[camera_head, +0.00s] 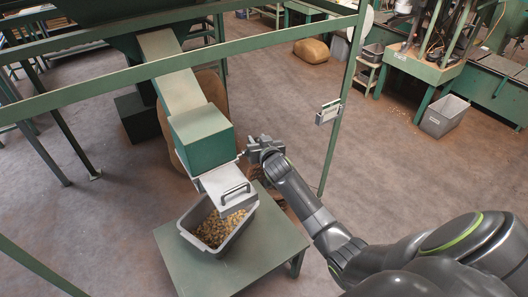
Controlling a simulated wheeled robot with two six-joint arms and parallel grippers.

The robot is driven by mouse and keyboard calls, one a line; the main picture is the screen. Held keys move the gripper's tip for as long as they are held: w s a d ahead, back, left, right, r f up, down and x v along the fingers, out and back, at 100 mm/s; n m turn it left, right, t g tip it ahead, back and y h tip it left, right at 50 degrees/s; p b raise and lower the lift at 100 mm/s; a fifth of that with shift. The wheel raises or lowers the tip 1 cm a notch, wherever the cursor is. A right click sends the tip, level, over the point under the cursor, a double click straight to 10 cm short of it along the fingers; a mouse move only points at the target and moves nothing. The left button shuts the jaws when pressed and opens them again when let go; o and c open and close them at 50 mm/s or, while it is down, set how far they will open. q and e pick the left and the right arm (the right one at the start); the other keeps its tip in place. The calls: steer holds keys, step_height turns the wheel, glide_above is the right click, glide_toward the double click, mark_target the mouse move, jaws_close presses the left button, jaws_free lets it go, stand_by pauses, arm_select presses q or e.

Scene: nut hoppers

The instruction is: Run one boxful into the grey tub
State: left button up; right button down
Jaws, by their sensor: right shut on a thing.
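A green box (202,140) sits at the lower end of a sloping chute (168,72). Below it is a pale metal spout (222,180) with a dark handle on its front. The grey tub (238,236) stands under the spout on a low green table (262,262). Brown nuts (215,229) lie in the tub. My right gripper (246,152) is at the right side of the green box, shut on a small lever there, which its fingers largely hide. My left gripper is not in view.
Green frame bars (335,130) cross above and beside the chute, close to my right arm. A small grey holder (327,113) hangs on the right post. A grey bin (444,117) and a workbench (430,65) stand at the right. The floor between is clear.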

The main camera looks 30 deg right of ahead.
steer(key=shift+w+a+r+p, duration=0.15)
steer(key=shift+w+r+p, duration=0.3)
steer(key=shift+w+r, duration=0.65)
steer(key=shift+w, duration=0.15)
steer(key=shift+w+g+p, duration=0.55)
steer(key=shift+w+g, duration=0.05)
steer(key=shift+g, duration=0.1)
steer(key=shift+a+f, duration=0.1)
steer(key=shift+f, duration=0.05)
steer(key=c, duration=1.1)
jaws_free()
steer(key=shift+a, duration=0.1)
steer(key=shift+s, duration=0.1)
